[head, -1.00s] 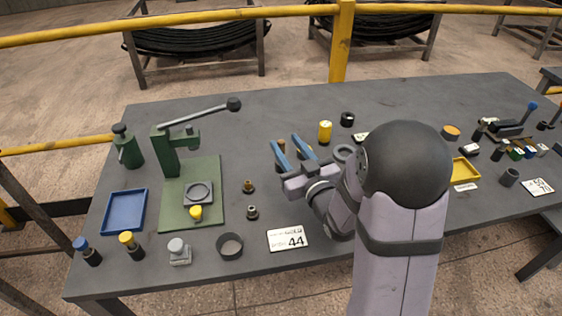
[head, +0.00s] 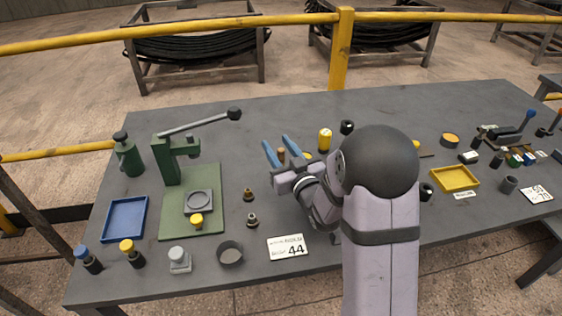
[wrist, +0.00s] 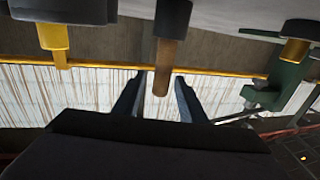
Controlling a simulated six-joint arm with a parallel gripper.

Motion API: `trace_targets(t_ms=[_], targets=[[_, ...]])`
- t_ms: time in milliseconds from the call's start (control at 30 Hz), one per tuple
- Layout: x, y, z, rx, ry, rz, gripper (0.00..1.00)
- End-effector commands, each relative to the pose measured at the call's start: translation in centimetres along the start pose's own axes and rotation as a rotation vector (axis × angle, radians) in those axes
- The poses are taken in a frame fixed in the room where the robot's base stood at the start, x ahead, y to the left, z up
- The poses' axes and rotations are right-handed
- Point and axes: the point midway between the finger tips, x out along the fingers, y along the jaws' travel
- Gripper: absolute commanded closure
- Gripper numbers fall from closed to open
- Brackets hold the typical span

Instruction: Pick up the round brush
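The round brush appears to be the upright piece with a brown wooden handle (head: 281,154) and dark lower part. In the wrist view, which looks upside down, its handle (wrist: 166,60) points toward my gripper and its dark end is at the table. My gripper (head: 277,143) is open, with its two blue fingers spread around the handle. In the wrist view the fingers (wrist: 159,78) lie on either side of the handle tip, with no clear grip on it. The brush's base is partly hidden by my gripper in the head view.
A green press (head: 168,160) with a long lever stands to the left, by a blue tray (head: 125,219). A yellow cylinder (head: 324,140) and a black piece (head: 347,127) stand just right of the gripper. Two small brass-and-dark fittings (head: 249,195) stand in front. A yellow tray (head: 455,178) lies right.

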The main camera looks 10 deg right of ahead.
Motion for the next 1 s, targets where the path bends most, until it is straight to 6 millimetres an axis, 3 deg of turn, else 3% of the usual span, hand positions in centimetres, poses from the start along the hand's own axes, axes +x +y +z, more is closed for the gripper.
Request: trace_targets(t_ms=[200,467,633,1000], targets=[[2.0,0.0,0.0,0.0,0.0,0.0,0.62],[2.2,0.0,0.0,0.0,0.0,0.0,0.62],[2.1,0.0,0.0,0.0,0.0,0.0,0.98],[2.1,0.0,-0.2,0.0,0.002,0.0,1.0]])
